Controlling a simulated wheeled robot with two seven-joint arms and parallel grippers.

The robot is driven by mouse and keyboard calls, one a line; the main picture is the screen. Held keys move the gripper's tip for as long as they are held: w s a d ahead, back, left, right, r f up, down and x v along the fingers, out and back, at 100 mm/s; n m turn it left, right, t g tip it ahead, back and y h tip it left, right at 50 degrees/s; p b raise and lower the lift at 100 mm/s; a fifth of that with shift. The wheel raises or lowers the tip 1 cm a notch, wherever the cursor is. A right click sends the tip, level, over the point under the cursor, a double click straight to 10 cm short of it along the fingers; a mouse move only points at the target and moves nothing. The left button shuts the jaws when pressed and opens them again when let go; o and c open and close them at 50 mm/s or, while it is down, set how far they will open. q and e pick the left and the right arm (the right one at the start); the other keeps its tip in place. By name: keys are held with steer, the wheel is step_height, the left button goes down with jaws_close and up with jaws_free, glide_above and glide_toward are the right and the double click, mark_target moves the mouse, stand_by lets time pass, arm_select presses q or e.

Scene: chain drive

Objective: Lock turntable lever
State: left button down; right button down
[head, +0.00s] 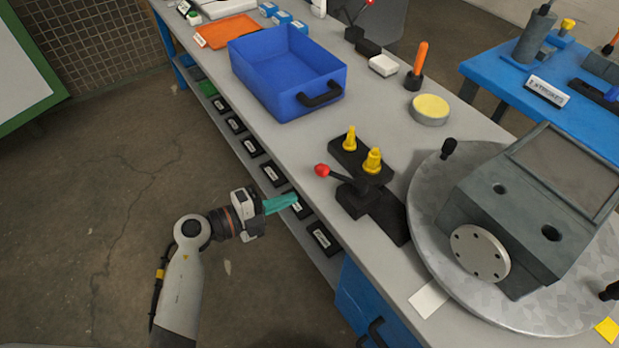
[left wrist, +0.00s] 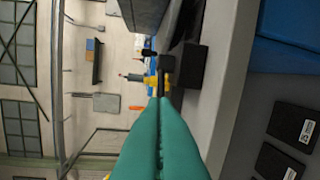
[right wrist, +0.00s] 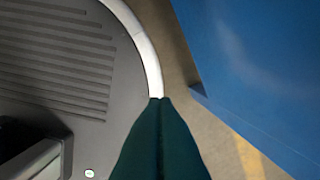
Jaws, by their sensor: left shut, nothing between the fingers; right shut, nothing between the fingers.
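The round metal turntable (head: 430,235) lies on the bench at the right and carries a grey housing (head: 535,215) with a round flange. A lever with a red ball (head: 321,170) sticks out to the left from a black block (head: 358,195) beside the turntable. My left gripper (head: 296,200) is shut and empty, off the bench's front edge, a little left of and below the red ball. Its green fingers also show in the left wrist view (left wrist: 160,100). My right gripper (right wrist: 160,100) shows only in its own wrist view, shut and empty.
A blue bin (head: 285,75) with a black handle stands on the bench behind the lever. A yellow-topped disc (head: 430,108) and an orange-handled tool (head: 418,65) stand beyond the block. A lower shelf with black boxes (head: 323,240) runs under the bench edge. A blue surface (right wrist: 260,60) is near my right fingers.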

mark_target(329, 174)
arm_select(q)
steer(key=w+d, duration=0.2)
steer(key=w, duration=0.1)
steer(key=w+d+f, duration=0.1)
steer(key=w+d, duration=0.2)
steer(key=shift+d+f, duration=0.1)
steer(key=shift+f, duration=0.1)
steer(key=shift+w, duration=0.25)
arm_select(e)
steer(key=shift+w+a+r, duration=0.4)
steer(key=shift+a, duration=0.1)
arm_select(q)
steer(key=shift+w, duration=0.1)
arm_select(e)
steer(key=shift+f, duration=0.1)
